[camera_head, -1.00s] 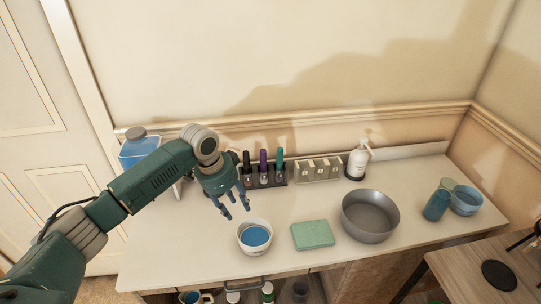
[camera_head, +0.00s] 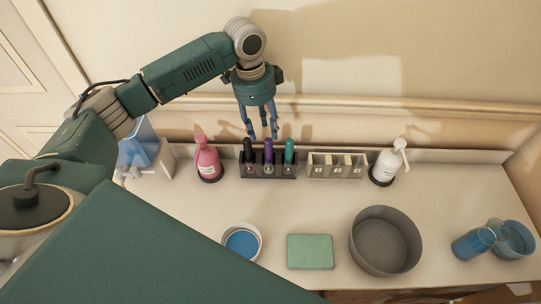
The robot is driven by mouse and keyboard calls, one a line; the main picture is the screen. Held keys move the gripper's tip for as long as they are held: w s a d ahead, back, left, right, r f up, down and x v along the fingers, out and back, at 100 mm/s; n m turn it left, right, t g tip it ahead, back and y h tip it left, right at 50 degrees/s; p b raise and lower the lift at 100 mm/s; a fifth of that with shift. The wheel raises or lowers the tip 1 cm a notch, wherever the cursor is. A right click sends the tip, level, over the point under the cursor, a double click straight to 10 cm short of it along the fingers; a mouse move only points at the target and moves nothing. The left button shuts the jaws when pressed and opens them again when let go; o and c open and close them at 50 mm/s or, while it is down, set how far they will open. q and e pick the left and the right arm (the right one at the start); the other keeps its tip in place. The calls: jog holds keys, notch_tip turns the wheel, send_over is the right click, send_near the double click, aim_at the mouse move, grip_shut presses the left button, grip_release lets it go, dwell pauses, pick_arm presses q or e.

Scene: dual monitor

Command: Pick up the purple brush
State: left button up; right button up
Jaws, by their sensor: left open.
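The purple brush (camera_head: 268,152) stands upright in a dark holder (camera_head: 262,173), between a black brush (camera_head: 248,152) and a teal brush (camera_head: 289,152). My left gripper (camera_head: 262,137) hangs fingers down, open and empty, close above the holder, with its fingertips near the tops of the black and purple brushes. I cannot tell whether they touch. My right gripper is not in view.
A pink bottle (camera_head: 208,160) stands left of the holder. A pale divided box (camera_head: 337,166) and a white pump bottle (camera_head: 388,165) stand right. In front are a bowl with blue contents (camera_head: 242,243), green block (camera_head: 310,252) and grey basin (camera_head: 385,240).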

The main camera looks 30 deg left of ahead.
aim_at(268, 140)
pick_arm(q)
jog(key=shift+d+f, duration=0.1)
jog(key=shift+f, duration=0.45)
jog(key=f+p, duration=0.1)
jog(key=f, duration=0.1)
jog(key=d+f+p, duration=0.1)
jog(key=f, duration=0.1)
jog(key=shift+w+d+f, duration=0.1)
jog(key=shift+w+f, duration=0.1)
jog(key=shift+f, duration=0.8)
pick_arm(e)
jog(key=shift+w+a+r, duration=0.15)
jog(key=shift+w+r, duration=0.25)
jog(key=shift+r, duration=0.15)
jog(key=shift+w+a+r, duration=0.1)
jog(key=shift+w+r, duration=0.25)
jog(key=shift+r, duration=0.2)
pick_arm(q)
grip_shut()
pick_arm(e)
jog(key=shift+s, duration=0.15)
